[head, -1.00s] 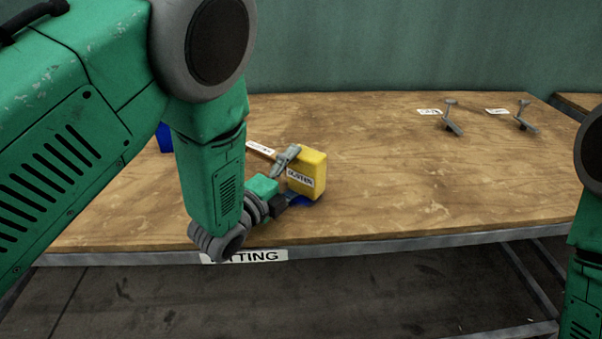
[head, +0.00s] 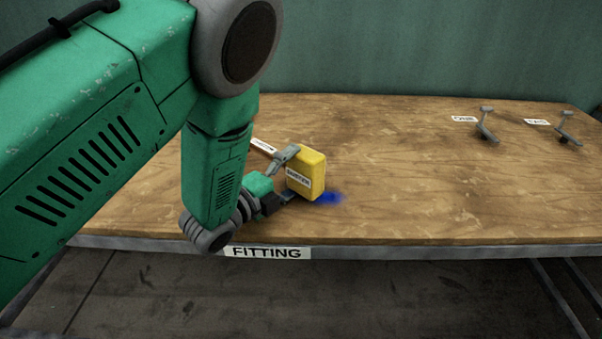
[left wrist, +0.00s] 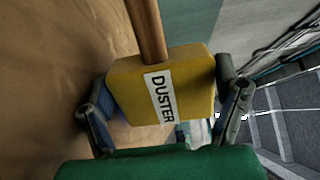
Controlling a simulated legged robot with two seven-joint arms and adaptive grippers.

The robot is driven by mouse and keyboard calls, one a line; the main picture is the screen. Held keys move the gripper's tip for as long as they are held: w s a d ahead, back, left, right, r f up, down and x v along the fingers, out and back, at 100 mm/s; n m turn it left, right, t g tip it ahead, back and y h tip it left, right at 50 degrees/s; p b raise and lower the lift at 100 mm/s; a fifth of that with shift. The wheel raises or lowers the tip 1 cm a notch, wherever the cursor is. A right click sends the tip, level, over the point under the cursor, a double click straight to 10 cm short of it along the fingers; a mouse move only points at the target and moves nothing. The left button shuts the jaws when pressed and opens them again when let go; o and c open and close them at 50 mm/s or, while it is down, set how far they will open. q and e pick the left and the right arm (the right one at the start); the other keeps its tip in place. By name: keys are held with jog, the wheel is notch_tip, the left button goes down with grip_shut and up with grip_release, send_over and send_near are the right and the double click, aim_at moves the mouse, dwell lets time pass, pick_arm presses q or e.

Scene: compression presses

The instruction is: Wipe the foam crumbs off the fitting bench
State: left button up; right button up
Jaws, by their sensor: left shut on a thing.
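The fitting bench (head: 400,185) has a worn brown wooden top and a FITTING label (head: 266,252) on its front edge. My left gripper (head: 290,178) is shut on a yellow block labelled DUSTER (head: 306,170), low over the bench near its front. In the left wrist view the duster (left wrist: 190,85) sits between both fingers, with a wooden handle (left wrist: 148,30) at its top. Whether its underside touches the bench is hidden. A blurred blue patch (head: 331,198) shows at the duster's lower right; I cannot make out separate crumbs. My right gripper is out of view.
Two small grey metal brackets (head: 487,127) (head: 567,130) with white labels stand at the back right of the bench. A white label (head: 263,145) shows behind my gripper.

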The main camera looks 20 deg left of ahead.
pick_arm(q)
jog(key=shift+f, duration=0.1)
notch_tip(320, 180, up, 5)
jog(key=p, duration=0.3)
jog(key=shift+a, duration=0.15)
jog(key=shift+r+p, duration=0.55)
jog(key=shift+p, duration=0.05)
jog(key=shift+r+p, duration=1.05)
jog(key=shift+r, duration=0.5)
jog(key=shift+f, duration=0.1)
